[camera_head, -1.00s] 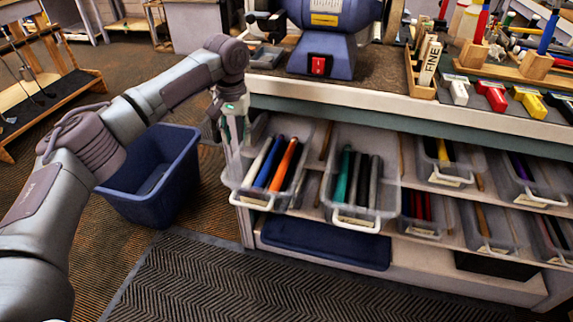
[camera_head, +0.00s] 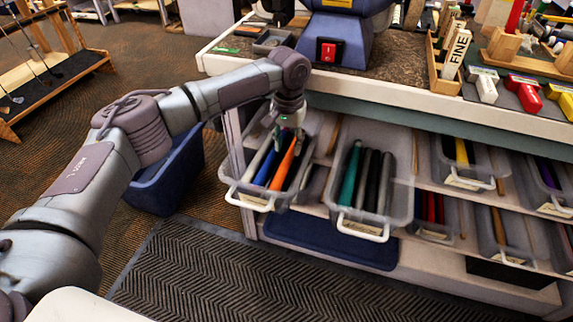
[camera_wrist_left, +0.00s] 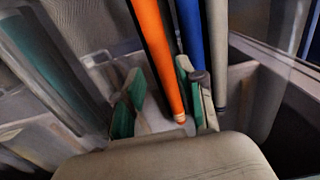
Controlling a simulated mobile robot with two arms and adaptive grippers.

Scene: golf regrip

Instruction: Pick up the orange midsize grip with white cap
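The orange grip (camera_head: 284,166) lies lengthwise in the left pulled-out clear bin (camera_head: 238,193), beside a blue grip (camera_head: 265,166) and a pale one. In the left wrist view the orange grip (camera_wrist_left: 158,50) runs between the two green-padded fingers, nearer the right finger, and ends in a small pale tip. My left gripper (camera_head: 284,138) is over this bin, at the far part of the orange grip. In the wrist view my left gripper (camera_wrist_left: 160,72) is open, its fingers apart. Whether a finger touches the grip is unclear. My right gripper is not in view.
A second pulled-out bin (camera_head: 342,215) with teal and dark grips is just to the right. The workbench edge (camera_head: 380,106) overhangs the bins. A blue waste bin (camera_head: 160,190) stands left of the shelf, partly behind my arm.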

